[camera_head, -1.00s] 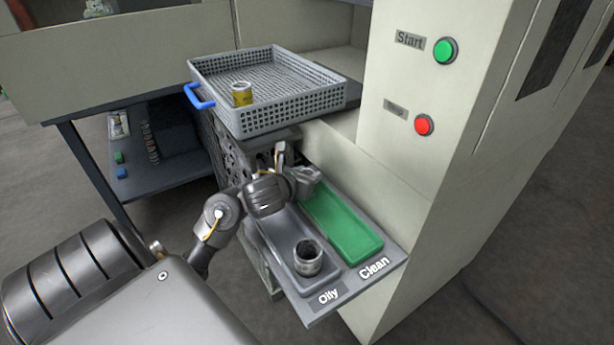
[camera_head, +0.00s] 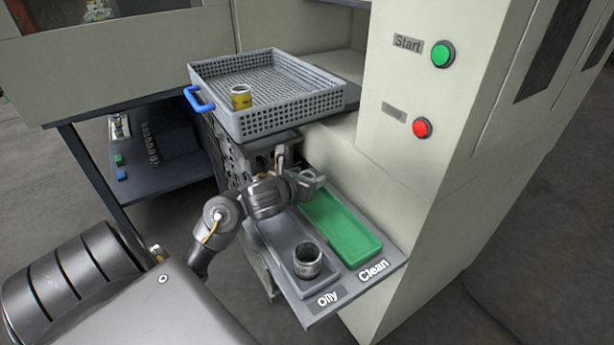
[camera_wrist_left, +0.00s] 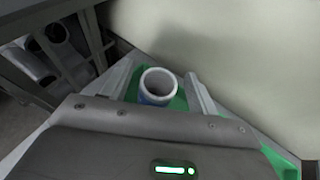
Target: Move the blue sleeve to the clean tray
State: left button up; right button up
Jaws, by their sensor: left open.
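The blue sleeve (camera_wrist_left: 157,87), with a pale rim, stands upright over the green of the clean tray (camera_head: 343,229) in the left wrist view. My left gripper (camera_wrist_left: 160,85) is open, with one finger on each side of the sleeve and a gap at both sides. In the head view my left gripper (camera_head: 314,181) is at the far end of the clean tray, and the sleeve is hidden there. The near part of the clean tray is empty. My right gripper is not in view.
The grey oily tray (camera_head: 284,241) beside it holds a dark grey sleeve (camera_head: 307,261). A grey mesh basket (camera_head: 290,117) with a blue handle and a yellow sleeve (camera_head: 241,97) sits above. The machine wall (camera_head: 395,190) rises right of the trays.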

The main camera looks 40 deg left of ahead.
aim_at(308, 175)
pick_arm(q)
jog(key=p+v, duration=0.1)
jog(key=v, duration=0.3)
jog(key=shift+s+r+p, duration=0.25)
jog(key=shift+r+p, duration=0.05)
jog(key=p+v, duration=0.5)
jog(key=shift+w+d, duration=0.1)
jog(key=shift+p+v, duration=1.15)
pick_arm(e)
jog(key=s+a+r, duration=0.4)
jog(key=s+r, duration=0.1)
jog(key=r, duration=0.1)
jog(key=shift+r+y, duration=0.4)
pick_arm(q)
jog(key=shift+f, duration=0.1)
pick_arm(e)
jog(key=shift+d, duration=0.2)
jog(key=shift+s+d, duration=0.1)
